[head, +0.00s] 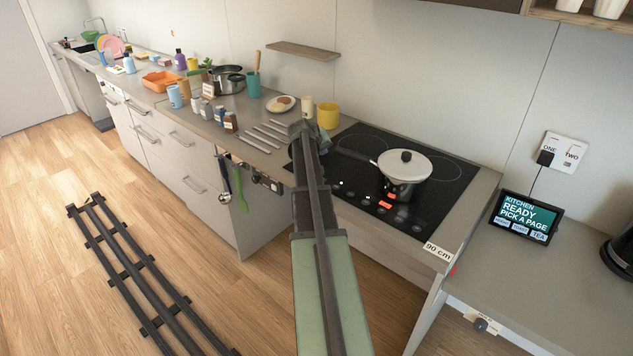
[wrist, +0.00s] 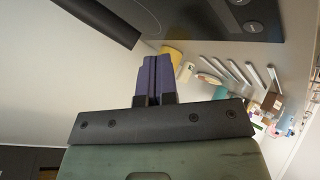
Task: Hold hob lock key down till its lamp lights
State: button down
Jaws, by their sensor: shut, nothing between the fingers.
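The black glass hob (head: 350,165) is set in the counter, with a lidded pot (head: 404,172) on its right part. Along its front edge is a row of small touch marks, with orange-red lit patches (head: 385,204) and small white marks (head: 341,183). I cannot tell which mark is the lock key or its lamp. My gripper shows in the wrist view (wrist: 155,62), its purple fingers shut together and empty. In the head view my arm reaches to the hob's left end and hides part of it; the fingertips are not clear. The hob also shows in the wrist view (wrist: 210,18).
Left of the hob are a yellow cup (head: 328,115), a plate of food (head: 281,104), several metal bars (head: 265,136) and small jars (head: 230,121). Utensils (head: 239,188) hang at the counter front. A screen (head: 525,217) stands at the right.

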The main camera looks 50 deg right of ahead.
jog(key=b, duration=0.9)
send_near(325, 177)
jog(key=shift+w+d+f, duration=0.15)
jog(key=shift+d+f, duration=0.25)
jog(key=shift+d, duration=0.4)
jog(key=shift+w+d+f, duration=0.2)
jog(key=shift+d+f, duration=0.25)
jog(key=shift+d, duration=0.35)
jog(key=shift+w+d+f, duration=0.15)
jog(key=shift+d+f, duration=0.25)
jog(key=shift+d, duration=0.4)
jog(key=shift+f, duration=0.4)
jog(key=shift+f+b, duration=0.3)
jog(key=shift+b, duration=0.25)
jog(key=shift+s+a+f+b, duration=0.2)
jog(key=shift+b, duration=0.1)
dwell(0.6)
jog(key=shift+r, duration=0.1)
dwell(0.7)
jog(key=shift+w+d+r+p, duration=0.15)
jog(key=shift+d+r+p, duration=0.1)
jog(key=shift+r+p, duration=0.5)
jog(key=shift+f, duration=0.1)
